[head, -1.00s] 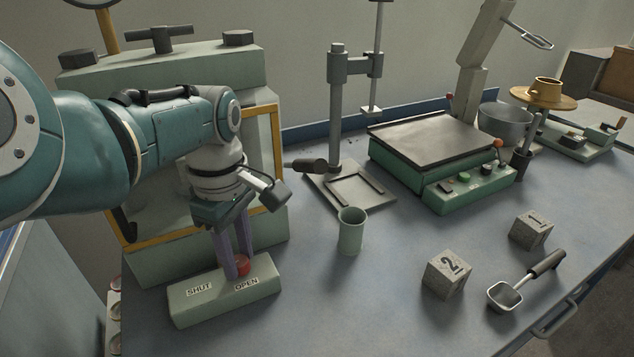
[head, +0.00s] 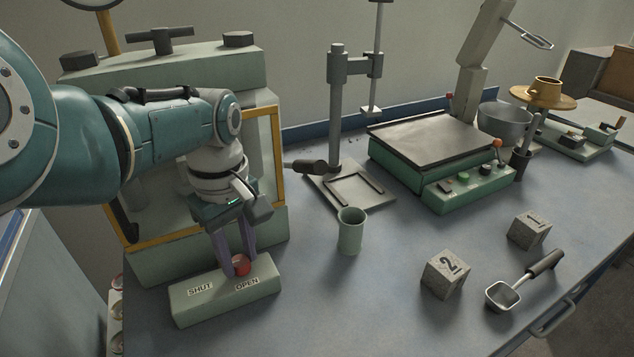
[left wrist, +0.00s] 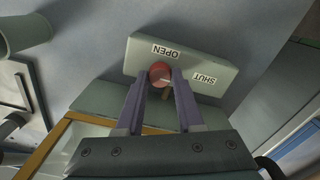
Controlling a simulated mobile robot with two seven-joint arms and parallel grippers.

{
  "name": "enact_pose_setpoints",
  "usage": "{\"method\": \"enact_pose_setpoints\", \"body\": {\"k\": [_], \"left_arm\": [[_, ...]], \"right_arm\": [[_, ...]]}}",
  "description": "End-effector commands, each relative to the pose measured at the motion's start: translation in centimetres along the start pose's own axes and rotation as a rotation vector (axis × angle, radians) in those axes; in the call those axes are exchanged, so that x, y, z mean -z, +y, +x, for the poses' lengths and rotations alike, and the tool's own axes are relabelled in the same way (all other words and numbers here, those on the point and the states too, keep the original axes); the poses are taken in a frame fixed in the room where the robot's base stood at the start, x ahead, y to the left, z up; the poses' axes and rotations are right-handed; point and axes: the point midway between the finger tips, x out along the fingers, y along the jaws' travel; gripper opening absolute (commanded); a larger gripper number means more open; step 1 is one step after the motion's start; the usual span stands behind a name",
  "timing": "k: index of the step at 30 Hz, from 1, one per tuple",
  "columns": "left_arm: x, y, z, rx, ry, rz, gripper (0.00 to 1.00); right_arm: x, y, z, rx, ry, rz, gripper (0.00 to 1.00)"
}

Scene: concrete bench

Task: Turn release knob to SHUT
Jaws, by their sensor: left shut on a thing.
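The release knob (head: 241,264) is a small red round knob on a pale green box (head: 196,310) at the front left of the bench. The box carries a SHUT label (head: 200,288) on the left and an OPEN label (head: 247,283) on the right. My left gripper (head: 236,268) points down and is shut on the knob. In the left wrist view the knob (left wrist: 160,72) sits between the two purple fingertips, with the OPEN label (left wrist: 165,52) and SHUT label (left wrist: 204,78) on either side. I cannot tell the knob's exact pointing direction. My right gripper is not in view.
A glass-fronted cabinet with a yellow frame (head: 277,160) stands right behind the box. A green cup (head: 351,232) stands to the right. Two numbered blocks (head: 446,273) (head: 528,230) and a scoop (head: 503,295) lie farther right. The bench in front of the cup is clear.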

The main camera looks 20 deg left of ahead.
Motion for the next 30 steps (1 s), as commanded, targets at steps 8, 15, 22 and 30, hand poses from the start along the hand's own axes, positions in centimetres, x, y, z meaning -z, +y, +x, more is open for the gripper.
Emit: {"method": "enact_pose_setpoints", "body": {"k": [8,15,22,30], "left_arm": [[-0.1,0.0,-0.1,0.000,-0.003,0.000,0.52],[0.0,0.0,0.0,0.000,-0.001,-0.001,0.66],[0.0,0.1,-1.1,-0.001,0.000,-0.001,0.66],[0.0,0.1,-6.5,-0.002,0.001,-0.002,0.66]], "right_arm": [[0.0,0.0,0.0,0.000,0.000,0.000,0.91],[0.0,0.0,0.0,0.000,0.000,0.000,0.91],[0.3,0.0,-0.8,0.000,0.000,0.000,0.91],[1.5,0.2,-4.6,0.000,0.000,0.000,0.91]]}}
